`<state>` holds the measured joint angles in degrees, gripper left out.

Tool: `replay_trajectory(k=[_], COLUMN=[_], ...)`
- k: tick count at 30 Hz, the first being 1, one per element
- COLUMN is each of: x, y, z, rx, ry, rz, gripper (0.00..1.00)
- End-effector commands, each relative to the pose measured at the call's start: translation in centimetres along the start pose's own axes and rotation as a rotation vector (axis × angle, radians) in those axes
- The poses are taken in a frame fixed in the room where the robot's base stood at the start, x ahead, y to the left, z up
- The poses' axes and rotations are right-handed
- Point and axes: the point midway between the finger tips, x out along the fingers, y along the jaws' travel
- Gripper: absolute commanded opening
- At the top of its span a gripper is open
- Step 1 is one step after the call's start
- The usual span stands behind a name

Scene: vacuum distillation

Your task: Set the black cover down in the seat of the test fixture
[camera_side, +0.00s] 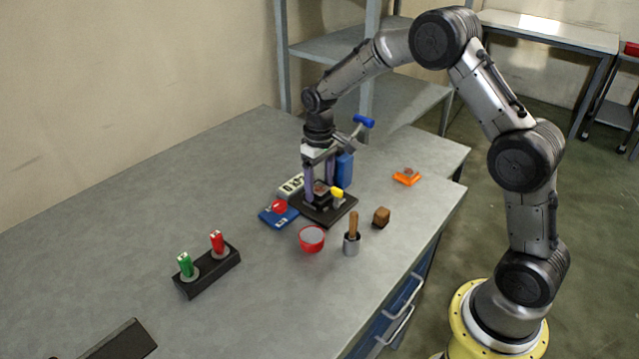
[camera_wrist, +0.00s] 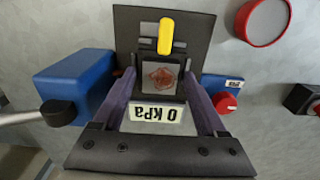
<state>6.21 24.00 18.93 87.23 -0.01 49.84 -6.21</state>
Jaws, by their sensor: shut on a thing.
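My gripper (camera_side: 320,184) points down over the test fixture (camera_side: 342,209), whose dark base plate lies on the bench. In the wrist view my gripper (camera_wrist: 160,80) has its two purple-grey fingers on either side of a small dark-framed square, the black cover (camera_wrist: 161,92). A reddish-brown patch shows in the middle of that square. My gripper is shut on the cover. The fixture's yellow handle (camera_wrist: 166,36) is just beyond the fingertips, over the bare plate (camera_wrist: 200,30). The seat is hidden around the cover; I cannot tell whether the cover touches it.
A blue box (camera_wrist: 75,85) and a 0 kPa display (camera_side: 290,187) stand close by.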

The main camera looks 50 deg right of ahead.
Motion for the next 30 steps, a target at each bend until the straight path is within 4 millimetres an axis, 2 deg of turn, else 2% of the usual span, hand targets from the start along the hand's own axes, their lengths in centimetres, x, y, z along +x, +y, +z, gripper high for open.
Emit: replay_trajectory(k=[29, 30], x=[1.0, 1.1], y=[0.0, 0.0], z=[-0.1, -0.1], rx=[0.000, 0.000], ry=[0.002, 0.002], rz=[0.000, 0.000], gripper=[0.01, 0.76])
